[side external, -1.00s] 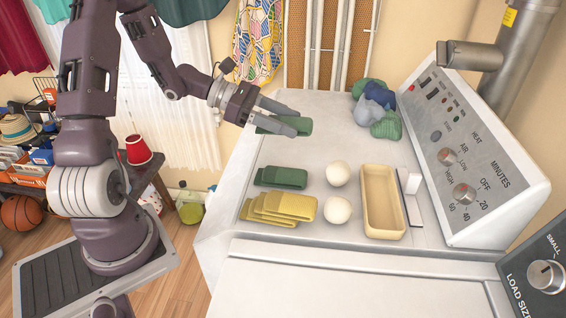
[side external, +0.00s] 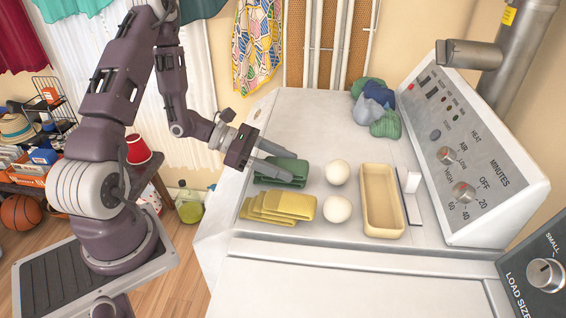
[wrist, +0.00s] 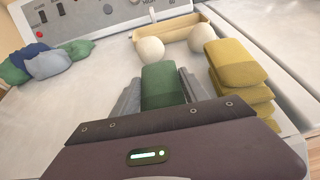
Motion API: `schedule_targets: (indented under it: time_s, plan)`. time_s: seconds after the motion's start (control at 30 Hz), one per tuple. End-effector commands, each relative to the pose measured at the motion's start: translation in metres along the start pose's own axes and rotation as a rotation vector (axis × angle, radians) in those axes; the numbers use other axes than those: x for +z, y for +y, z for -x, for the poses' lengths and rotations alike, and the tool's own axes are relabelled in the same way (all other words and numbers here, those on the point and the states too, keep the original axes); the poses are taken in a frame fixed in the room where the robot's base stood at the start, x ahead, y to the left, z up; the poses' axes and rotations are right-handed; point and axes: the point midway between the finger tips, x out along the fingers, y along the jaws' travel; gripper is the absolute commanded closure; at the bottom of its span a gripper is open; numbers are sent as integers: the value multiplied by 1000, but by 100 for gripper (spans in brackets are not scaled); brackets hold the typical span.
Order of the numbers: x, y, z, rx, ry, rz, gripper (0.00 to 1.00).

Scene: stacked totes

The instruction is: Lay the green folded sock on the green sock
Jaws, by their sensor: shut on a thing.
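My gripper (side external: 292,166) is shut on the green folded sock (side external: 290,165). In the wrist view my gripper (wrist: 160,84) has a finger on each side of the green folded sock (wrist: 162,78). The held sock is right over the other green sock (side external: 266,181), which lies on the white dryer top. Only the near left part of that lower sock shows in the side view; the held sock and fingers cover the rest. I cannot tell whether the two socks touch. In the wrist view the lower sock is hidden.
A yellow sock stack (side external: 278,207) lies just in front of the green socks. Two white balls (side external: 337,173) and a tan tray (side external: 381,203) stand to the right. Crumpled blue and green cloths (side external: 376,108) lie at the back. The dryer top (side external: 300,115) behind is clear.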

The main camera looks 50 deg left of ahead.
Motion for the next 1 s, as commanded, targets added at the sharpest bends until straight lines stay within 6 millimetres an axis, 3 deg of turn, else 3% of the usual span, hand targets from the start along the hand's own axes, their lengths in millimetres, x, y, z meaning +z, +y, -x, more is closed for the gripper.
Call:
schedule_targets:
  time_s: [0.03,0.13,0.5,1.0]
  plan:
    - [-1,0,0,0,0,0,46]
    - [-1,0,0,0,0,0,26]
    - [2,0,3,1,0,0,26]
    - [2,2,108,4,0,-2,26]
